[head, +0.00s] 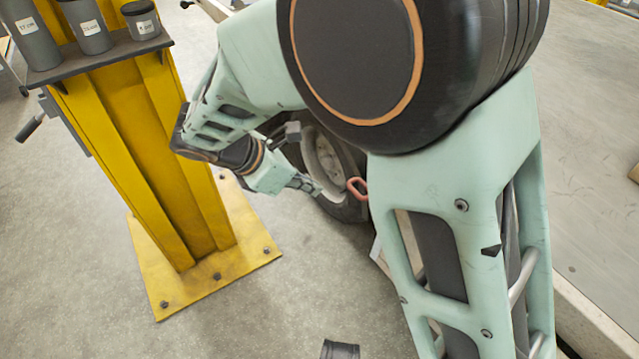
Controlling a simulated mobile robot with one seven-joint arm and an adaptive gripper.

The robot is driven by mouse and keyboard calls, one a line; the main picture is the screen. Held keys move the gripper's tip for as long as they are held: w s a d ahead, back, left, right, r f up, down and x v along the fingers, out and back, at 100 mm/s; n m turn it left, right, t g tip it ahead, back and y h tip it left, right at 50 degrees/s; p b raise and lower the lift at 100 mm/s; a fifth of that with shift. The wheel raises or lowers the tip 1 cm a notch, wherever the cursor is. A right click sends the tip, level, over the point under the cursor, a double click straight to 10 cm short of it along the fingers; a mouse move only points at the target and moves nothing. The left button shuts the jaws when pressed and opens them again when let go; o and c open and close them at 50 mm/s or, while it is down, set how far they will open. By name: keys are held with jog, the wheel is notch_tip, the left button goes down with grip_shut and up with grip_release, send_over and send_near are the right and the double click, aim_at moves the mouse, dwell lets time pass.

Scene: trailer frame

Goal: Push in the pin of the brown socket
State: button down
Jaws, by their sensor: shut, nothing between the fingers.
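My gripper (312,187) is small in the head view, at the end of my pale green arm, and points right toward a dark wheel. It is shut and empty. A reddish-brown loop (357,188) shows just right of the fingertips, in front of the wheel's tyre. It looks like a pull ring, but I cannot tell how far its pin is in. The socket body is not clearly visible; my arm hides the area to the right. I cannot tell whether the fingertips touch anything.
The wheel (328,160) stands behind my gripper. A yellow post (150,140) on a bolted base plate stands left, with a shelf of grey labelled cylinders (88,28). A grey flatbed (590,150) lies right. A dark cylindrical piece (340,349) shows at the bottom edge. Open floor lies in front.

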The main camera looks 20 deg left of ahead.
aim_at(354, 191)
jog(key=w+d+r+b+x, duration=0.1)
jog(key=b+x, duration=0.2)
jog(key=x, duration=0.8)
jog(key=shift+w+r+b, duration=0.2)
jog(key=shift+b, duration=0.2)
jog(key=shift+d, duration=0.15)
jog(key=shift+w+d+r+p, duration=0.15)
jog(key=shift+w+d+p, duration=0.55)
jog(key=shift+w+d, duration=0.45)
jog(key=shift+w, duration=0.2)
